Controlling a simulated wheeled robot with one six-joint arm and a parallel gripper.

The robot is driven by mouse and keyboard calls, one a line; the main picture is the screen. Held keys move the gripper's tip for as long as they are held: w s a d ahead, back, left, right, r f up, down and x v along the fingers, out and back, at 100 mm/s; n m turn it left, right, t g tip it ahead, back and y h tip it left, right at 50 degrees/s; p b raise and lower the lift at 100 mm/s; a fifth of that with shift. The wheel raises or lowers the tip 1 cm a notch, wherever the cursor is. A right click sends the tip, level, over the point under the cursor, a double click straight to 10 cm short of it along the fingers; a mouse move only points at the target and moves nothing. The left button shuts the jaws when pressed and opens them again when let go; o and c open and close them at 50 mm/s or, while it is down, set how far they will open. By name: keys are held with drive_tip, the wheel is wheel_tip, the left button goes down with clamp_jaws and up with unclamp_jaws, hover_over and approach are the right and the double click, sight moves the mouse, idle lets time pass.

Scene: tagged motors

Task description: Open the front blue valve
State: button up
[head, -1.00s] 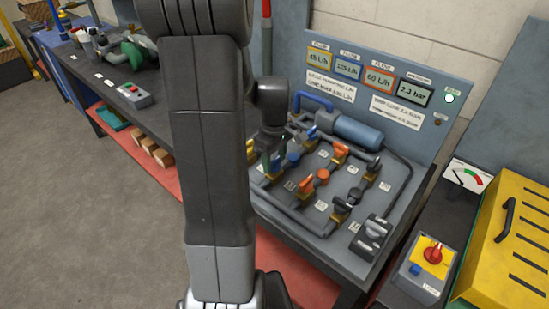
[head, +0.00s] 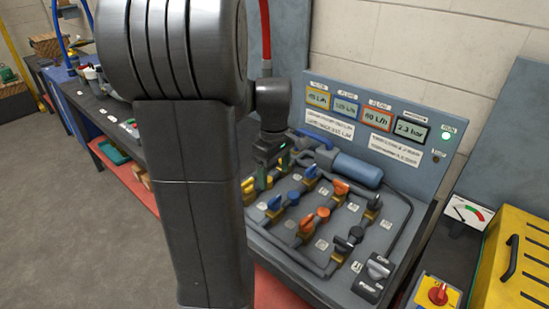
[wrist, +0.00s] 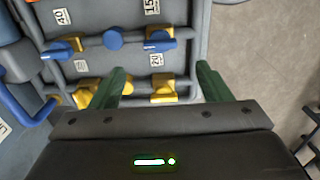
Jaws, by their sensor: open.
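The front blue valve (head: 274,203) has a blue lever on a brass body, on the near side of the pipe board. In the wrist view the front blue valve (wrist: 159,44) is at the top, beyond the fingertips. A round blue knob (wrist: 113,40) sits on the same pipe, with the rear blue valve (wrist: 62,50) further left. My gripper (wrist: 162,72) is open and empty, its green fingers over the yellow valve row. In the head view my gripper (head: 266,172) points down over the left of the board, partly hidden by my arm.
Orange valves (head: 306,224) and black valves (head: 355,233) stand to the right in the head view. The front yellow valve (wrist: 163,92) lies between my fingers in the wrist view. A blue cylinder (head: 357,169) and a display panel (head: 395,150) stand behind.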

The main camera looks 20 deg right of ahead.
wheel_tip(320, 180, up, 4)
drive_tip(key=r, duration=0.1)
hover_over(274, 199)
drive_tip(key=shift+d+f, duration=0.1)
drive_tip(key=shift+f, duration=0.15)
wheel_tip(274, 199, down, 14)
drive_tip(key=shift+r, duration=0.1)
idle(0.7)
